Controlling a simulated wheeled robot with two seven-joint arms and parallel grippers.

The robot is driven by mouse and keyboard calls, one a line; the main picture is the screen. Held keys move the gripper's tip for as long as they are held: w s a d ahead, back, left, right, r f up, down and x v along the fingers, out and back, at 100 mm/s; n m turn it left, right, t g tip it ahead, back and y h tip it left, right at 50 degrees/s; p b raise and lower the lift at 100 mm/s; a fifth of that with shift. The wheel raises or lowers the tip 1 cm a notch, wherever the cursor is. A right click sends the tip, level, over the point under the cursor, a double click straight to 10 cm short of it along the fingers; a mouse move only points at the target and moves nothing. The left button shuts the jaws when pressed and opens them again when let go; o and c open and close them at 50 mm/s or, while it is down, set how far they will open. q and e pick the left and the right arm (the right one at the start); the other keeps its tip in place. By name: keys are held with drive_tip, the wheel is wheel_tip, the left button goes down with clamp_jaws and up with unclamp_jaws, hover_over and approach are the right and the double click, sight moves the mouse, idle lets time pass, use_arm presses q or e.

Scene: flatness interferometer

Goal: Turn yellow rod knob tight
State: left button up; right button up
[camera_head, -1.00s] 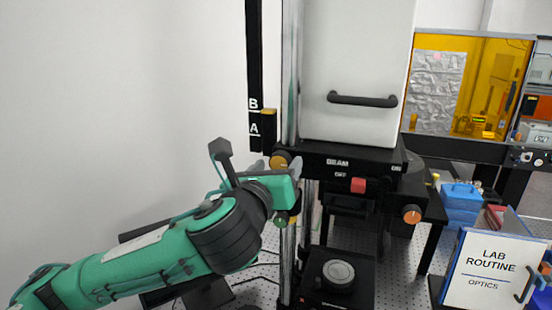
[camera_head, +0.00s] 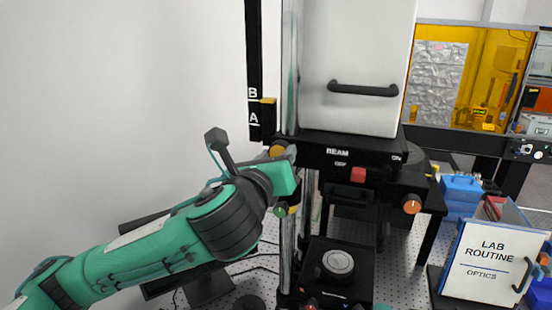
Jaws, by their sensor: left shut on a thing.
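The yellow rod knob (camera_head: 278,151) is on the upright rod at the left of the black beam housing (camera_head: 345,157). My left gripper (camera_head: 285,158) reaches up to it from the left, and its fingers are shut at the knob. The teal gripper body and wrist hide part of the rod, and the finger contact is small in the picture. A green knob (camera_head: 281,210) shows just below the gripper. My right gripper is not in view.
The white cover (camera_head: 357,70) with a black handle stands above the beam housing. An orange knob (camera_head: 412,207) and a red button (camera_head: 358,174) are to the right. A black stage (camera_head: 338,263) stands below. A lab routine binder (camera_head: 487,265) and blue box (camera_head: 461,188) are at right.

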use_arm(q)
drive_tip(key=shift+n+b, duration=2.1)
drive_tip(key=shift+n, duration=5.9)
drive_tip(key=o, duration=0.9)
drive_tip(key=shift+o, duration=0.4)
drive_tip(key=shift+s, duration=0.1)
